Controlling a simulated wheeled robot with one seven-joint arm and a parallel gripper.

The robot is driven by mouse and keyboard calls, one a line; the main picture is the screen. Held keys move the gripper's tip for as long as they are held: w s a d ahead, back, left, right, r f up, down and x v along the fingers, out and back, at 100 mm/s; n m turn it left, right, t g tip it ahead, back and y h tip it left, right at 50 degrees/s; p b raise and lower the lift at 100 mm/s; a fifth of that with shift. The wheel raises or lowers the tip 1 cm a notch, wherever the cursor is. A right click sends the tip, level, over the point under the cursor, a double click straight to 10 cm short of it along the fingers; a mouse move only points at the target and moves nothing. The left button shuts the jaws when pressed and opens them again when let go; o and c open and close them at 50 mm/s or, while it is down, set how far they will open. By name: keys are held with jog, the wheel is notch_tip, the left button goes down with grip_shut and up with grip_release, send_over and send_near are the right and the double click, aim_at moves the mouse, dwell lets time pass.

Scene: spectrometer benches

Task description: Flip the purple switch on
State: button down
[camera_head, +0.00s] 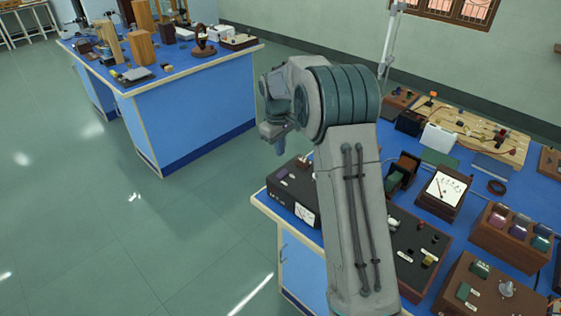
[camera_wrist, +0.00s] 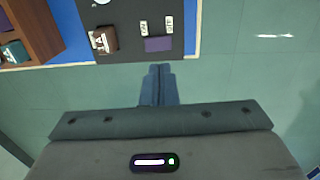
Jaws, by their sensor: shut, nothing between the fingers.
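The purple switch (camera_wrist: 158,44) shows in the wrist view near the edge of a dark box, beside two small white labels. In the head view the dark box (camera_head: 283,188), with a white meter on its front, stands at the left end of the near blue bench, and a small purple spot (camera_head: 303,160) shows on its top. My gripper (camera_wrist: 160,70) is shut and empty. In the wrist view its fingertips lie just below the switch, past the box edge, apart from it in the picture. In the head view my gripper (camera_head: 280,148) hangs by the box's far left corner.
A brown part (camera_wrist: 103,39) sits on the box left of the switch. My arm hides part of the bench. Right of it stand a black panel (camera_head: 420,245), a meter (camera_head: 445,188) and wooden boxes. Open floor (camera_head: 80,220) lies left, with another blue bench (camera_head: 190,110) beyond.

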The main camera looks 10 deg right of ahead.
notch_tip(320, 180, up, 5)
send_over(285, 171)
jog(key=s+a, duration=0.2)
jog(key=shift+w+a, duration=0.1)
jog(key=shift+a, duration=0.1)
jog(key=shift+f+b, duration=0.15)
jog(key=shift+b, duration=0.15)
jog(key=b, duration=0.2)
jog(key=shift+w+d+t+h+b, duration=0.2)
jog(key=shift+t+h+b, duration=0.1)
jog(key=shift+b, duration=0.1)
jog(key=shift+r, duration=0.2)
jog(key=f, duration=0.4)
jog(key=d+f+p, duration=0.1)
jog(key=f, duration=0.4)
jog(key=w+f+p, duration=0.1)
jog(key=f, duration=0.4)
jog(key=shift+d, duration=0.25)
